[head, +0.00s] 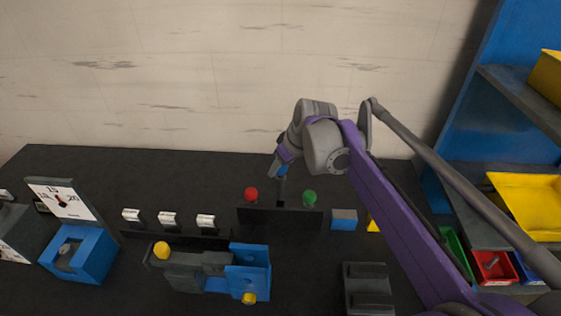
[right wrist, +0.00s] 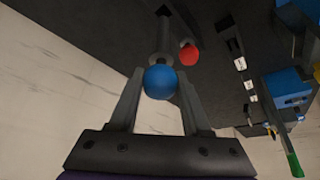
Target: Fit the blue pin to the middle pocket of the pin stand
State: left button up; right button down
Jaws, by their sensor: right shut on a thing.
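The pin stand (head: 262,219) is a low black block in the middle of the table in the head view. A red pin (head: 251,194) stands at its left end and a green pin (head: 309,196) at its right end. My right gripper (head: 281,176) is over the stand's middle, shut on the blue pin (head: 283,170). In the right wrist view the blue ball head (right wrist: 160,82) sits between the fingers, with the red pin (right wrist: 189,55) beside it. The blue head is higher than the other two heads. The pin's lower end and the middle pocket are unclear. My left gripper is not in view.
A blue and grey fixture with yellow knobs (head: 249,270) lies in front of the stand. A rail with several white-topped pieces (head: 168,220) is to the left. A blue-grey block (head: 343,219) sits right of the stand. Shelves with coloured bins (head: 520,205) are at far right.

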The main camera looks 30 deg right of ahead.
aim_at(280, 199)
jog(key=shift+f, duration=0.7)
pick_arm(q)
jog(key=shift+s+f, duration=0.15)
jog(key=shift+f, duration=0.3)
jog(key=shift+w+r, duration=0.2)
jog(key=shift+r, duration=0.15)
pick_arm(e)
jog(key=shift+w, duration=0.1)
dwell(0.7)
